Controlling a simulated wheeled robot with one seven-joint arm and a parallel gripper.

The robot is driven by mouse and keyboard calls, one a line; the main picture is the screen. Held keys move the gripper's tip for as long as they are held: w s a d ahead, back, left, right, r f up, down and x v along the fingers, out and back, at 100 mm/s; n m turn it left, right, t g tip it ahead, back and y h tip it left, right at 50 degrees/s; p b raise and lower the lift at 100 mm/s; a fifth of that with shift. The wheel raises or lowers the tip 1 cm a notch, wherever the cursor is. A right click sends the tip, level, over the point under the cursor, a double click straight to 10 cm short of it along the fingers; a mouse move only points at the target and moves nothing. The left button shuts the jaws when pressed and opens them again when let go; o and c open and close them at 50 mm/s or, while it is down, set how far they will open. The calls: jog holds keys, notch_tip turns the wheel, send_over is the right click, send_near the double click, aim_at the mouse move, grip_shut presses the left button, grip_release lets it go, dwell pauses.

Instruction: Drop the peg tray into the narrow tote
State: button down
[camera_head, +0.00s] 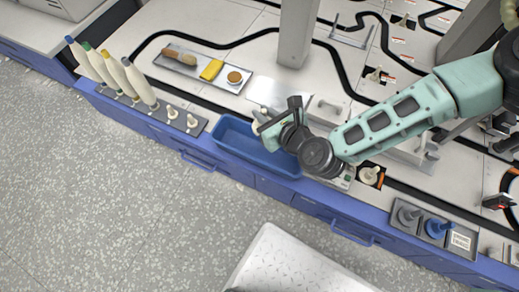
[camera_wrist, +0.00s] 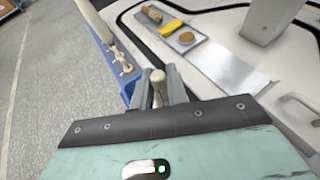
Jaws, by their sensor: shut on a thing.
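A grey peg tray (camera_head: 192,124) lies along the bench's front edge at the left. It has several cream pegs, some bearing tall cream cones with coloured tips. It also shows in the wrist view (camera_wrist: 124,66). The narrow blue tote (camera_head: 228,143) stands right of it at the bench edge, and its inside looks empty where visible. My gripper (camera_head: 262,124) is over the tote's rear side, with my wrist covering the tote's right part. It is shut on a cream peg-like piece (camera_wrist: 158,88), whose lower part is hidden. I cannot tell whether it touches the tote.
A flat tray (camera_head: 233,89) with a brush, yellow block and round piece lies behind. A grey post (camera_head: 297,35) rises at the back. A compartment tray (camera_head: 461,256) with a grey and a blue piece sits at the right. A pale textured platform (camera_head: 290,265) is at the bottom.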

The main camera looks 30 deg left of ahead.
jog(key=shift+f+b, duration=0.9)
jog(key=shift+f, duration=0.8)
jog(key=c, duration=1.3)
grip_release()
jog(key=shift+d, duration=0.1)
jog(key=p+v, duration=0.3)
jog(key=v, duration=1.4)
jog(key=shift+d, duration=0.15)
jog(key=shift+s, duration=0.1)
